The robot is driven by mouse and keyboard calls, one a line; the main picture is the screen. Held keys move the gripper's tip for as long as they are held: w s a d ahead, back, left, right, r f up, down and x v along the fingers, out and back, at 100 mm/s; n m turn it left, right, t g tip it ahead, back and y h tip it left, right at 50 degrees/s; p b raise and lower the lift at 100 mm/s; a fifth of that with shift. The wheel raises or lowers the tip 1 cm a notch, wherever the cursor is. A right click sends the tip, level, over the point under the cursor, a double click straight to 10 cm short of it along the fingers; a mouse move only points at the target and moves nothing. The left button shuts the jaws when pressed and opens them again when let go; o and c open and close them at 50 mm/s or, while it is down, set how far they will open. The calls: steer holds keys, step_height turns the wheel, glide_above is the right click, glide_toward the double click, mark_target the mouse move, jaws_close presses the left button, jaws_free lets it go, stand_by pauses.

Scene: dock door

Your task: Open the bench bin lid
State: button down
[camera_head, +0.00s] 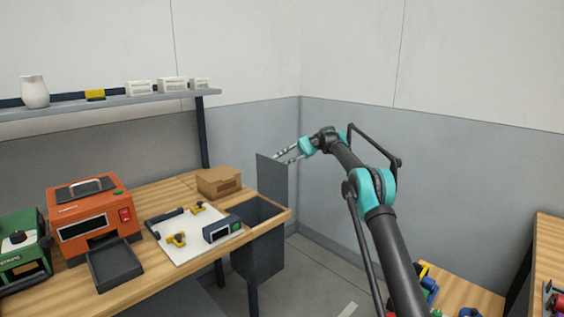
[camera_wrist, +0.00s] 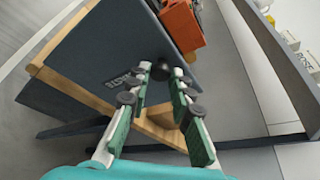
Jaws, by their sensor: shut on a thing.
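The bench bin (camera_head: 258,258) is a dark grey box set into the right end of the wooden bench, with its top open and its inside dark. Its grey lid (camera_head: 272,182) stands steeply raised above the opening. In the wrist view the lid (camera_wrist: 105,45) is a large dark panel with a small lettered label. My gripper (camera_head: 284,155) is at the lid's upper part. In the wrist view my gripper (camera_wrist: 162,70) has its fingers on either side of a small dark knob (camera_wrist: 160,73) on the lid and is shut on it. The knob is partly hidden by the fingers.
On the bench stand an orange machine (camera_head: 93,217), a green machine (camera_head: 20,246), a white board (camera_head: 190,233) with small parts and a cardboard box (camera_head: 218,181). A shelf (camera_head: 120,101) is above. Walls are close behind my arm. Another wooden bench (camera_head: 550,265) is at right.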

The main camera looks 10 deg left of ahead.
steer(key=shift+w+d+f, duration=0.15)
steer(key=shift+w+d, duration=0.05)
steer(key=shift+w, duration=0.1)
steer(key=c, duration=1.4)
jaws_free()
steer(key=shift+o, duration=0.3)
steer(key=shift+s+a, duration=0.1)
